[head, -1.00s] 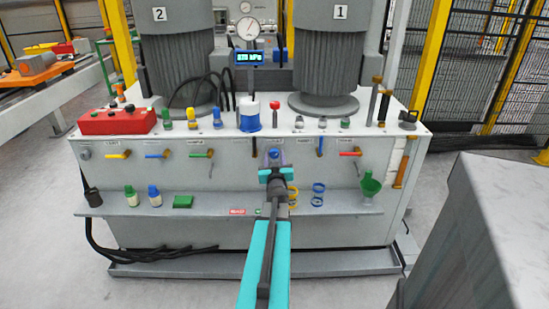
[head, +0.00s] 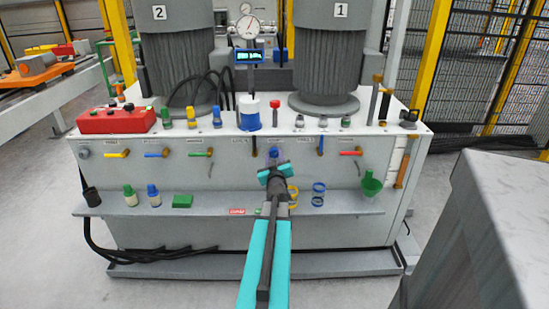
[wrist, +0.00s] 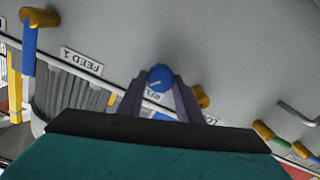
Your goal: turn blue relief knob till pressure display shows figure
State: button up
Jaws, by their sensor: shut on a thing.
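The blue relief knob (wrist: 160,78) is round with a white pointer line and sits on the grey front panel. In the wrist view my gripper (wrist: 158,92) has one finger on each side of it, shut on it. In the head view my gripper (head: 273,159) is at the panel's middle and tilted, with the knob (head: 273,153) just showing above it. The label by the knob is partly hidden by the fingers. The pressure display (head: 249,57) is a small blue box on top of the cabinet; its figure is too small to read surely.
A round dial gauge (head: 248,27) stands above the display. A grey block (head: 500,240) stands at the right front.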

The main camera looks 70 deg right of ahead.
jog(key=o, duration=1)
jog(key=shift+o, duration=0.2)
jog(key=shift+a, duration=0.1)
jog(key=p+v, duration=0.6)
jog(key=v, duration=0.2)
jog(key=shift+a+r+p, duration=0.2)
jog(key=shift+p, duration=0.1)
jog(key=a+p, duration=0.1)
jog(key=p, duration=0.2)
jog(key=shift+s, duration=0.3)
jog(key=shift+p+v, duration=2.05)
jog(key=shift+p, duration=1.3)
